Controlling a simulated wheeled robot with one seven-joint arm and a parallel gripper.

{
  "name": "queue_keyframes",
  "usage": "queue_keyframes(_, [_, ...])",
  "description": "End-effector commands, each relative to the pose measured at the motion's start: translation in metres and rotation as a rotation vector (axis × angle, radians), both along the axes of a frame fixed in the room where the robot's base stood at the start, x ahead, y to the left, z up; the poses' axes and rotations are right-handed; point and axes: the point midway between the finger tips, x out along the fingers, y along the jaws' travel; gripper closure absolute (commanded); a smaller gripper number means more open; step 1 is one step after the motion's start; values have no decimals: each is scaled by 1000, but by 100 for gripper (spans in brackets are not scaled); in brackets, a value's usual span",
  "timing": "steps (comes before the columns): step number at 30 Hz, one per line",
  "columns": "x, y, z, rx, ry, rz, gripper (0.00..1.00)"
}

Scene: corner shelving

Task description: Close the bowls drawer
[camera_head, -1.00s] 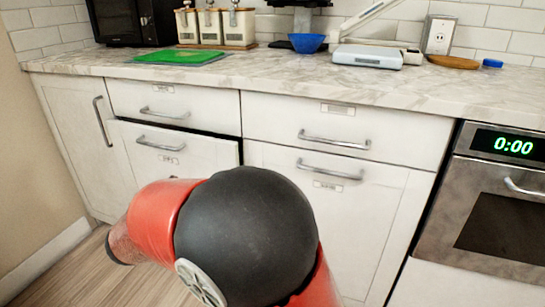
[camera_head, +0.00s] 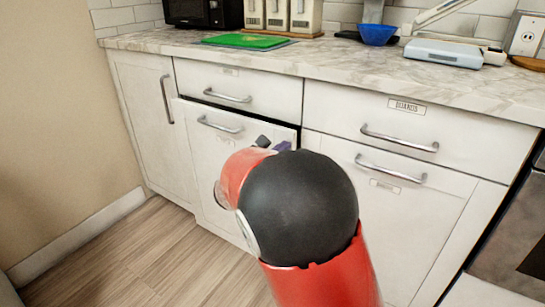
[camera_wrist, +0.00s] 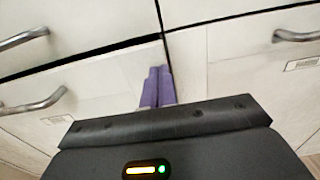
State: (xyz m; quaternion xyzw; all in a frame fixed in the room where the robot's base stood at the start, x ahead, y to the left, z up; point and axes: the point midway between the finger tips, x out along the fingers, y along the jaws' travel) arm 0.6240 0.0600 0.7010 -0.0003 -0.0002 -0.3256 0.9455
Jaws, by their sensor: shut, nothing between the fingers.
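A white drawer front (camera_head: 258,135) with a metal bar handle, lower left of the cabinets, stands slightly out, with a dark gap along its top edge. I cannot read its label, so I cannot tell if it is the bowls drawer. It also shows at left in the wrist view (camera_wrist: 100,85). My gripper (camera_head: 283,146) is partly hidden behind my arm, close to this front's right end. In the wrist view, my purple fingers (camera_wrist: 158,70) are together and empty, at the front's right edge by the vertical seam. Contact is unclear.
The upper left drawer (camera_head: 262,93) and the upper right drawer (camera_head: 410,120) look flush. A marble counter (camera_head: 300,60) above holds a green board (camera_head: 245,41), a blue bowl (camera_head: 378,34) and a scale (camera_head: 443,52). Wood floor (camera_head: 150,255) is free at left.

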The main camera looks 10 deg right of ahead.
Motion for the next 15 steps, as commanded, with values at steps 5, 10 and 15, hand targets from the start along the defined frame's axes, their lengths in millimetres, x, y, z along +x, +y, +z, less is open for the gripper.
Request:
queue_keyframes(5, [8,-6,0,0,0,1,100])
queue_keyframes(10, [9,-6,0,1,-1,1,100])
queue_keyframes(15, [9,-7,0,1,0,1,100])
